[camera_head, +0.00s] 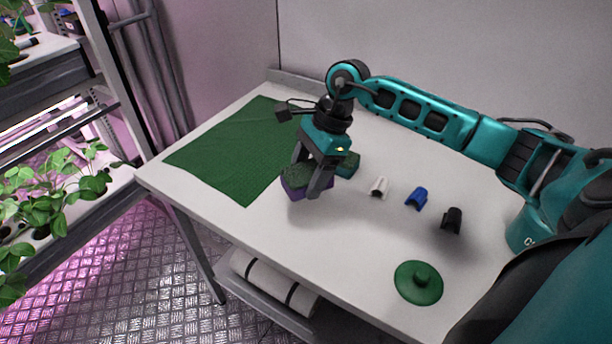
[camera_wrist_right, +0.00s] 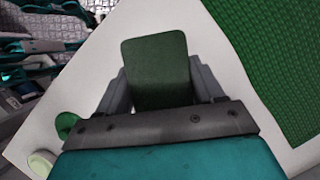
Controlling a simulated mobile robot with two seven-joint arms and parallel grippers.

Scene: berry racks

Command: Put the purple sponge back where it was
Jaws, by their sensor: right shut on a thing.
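The purple sponge (camera_head: 293,190), with a dark green scouring top, is between the fingers of my right gripper (camera_head: 310,177) near the table's left front edge. The right gripper is shut on it from above. In the right wrist view its green top (camera_wrist_right: 158,62) shows between the two fingers. I cannot tell whether its underside touches the table. A second sponge with a green top and teal body (camera_head: 349,165) is just behind and right of the gripper, partly hidden by it. My left gripper is not in view.
A green mat (camera_head: 235,150) covers the table's left back. A white clip (camera_head: 379,187), a blue clip (camera_head: 416,198) and a black clip (camera_head: 452,220) stand right of the sponges. A green knobbed disc (camera_head: 418,283) lies at the front. Plant racks (camera_head: 62,143) stand left.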

